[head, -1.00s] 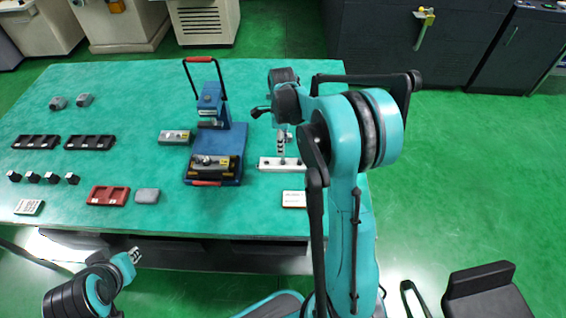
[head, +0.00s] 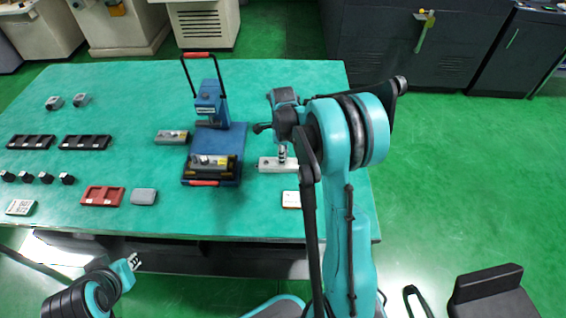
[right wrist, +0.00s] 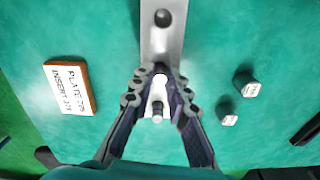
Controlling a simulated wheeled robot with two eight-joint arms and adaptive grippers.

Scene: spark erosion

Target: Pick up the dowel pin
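A silver plate (right wrist: 175,45) lies on the green table and shows in the head view (head: 268,164) under my right gripper. In the head view the right gripper (head: 282,153) hides the pin. My left gripper (head: 134,259) is low at the left, in front of the table, its small fingertips apart and empty.
A blue press (head: 212,140) with a tall handle stands close to the left. Black trays (head: 85,142) and a red tray (head: 101,196) lie farther left.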

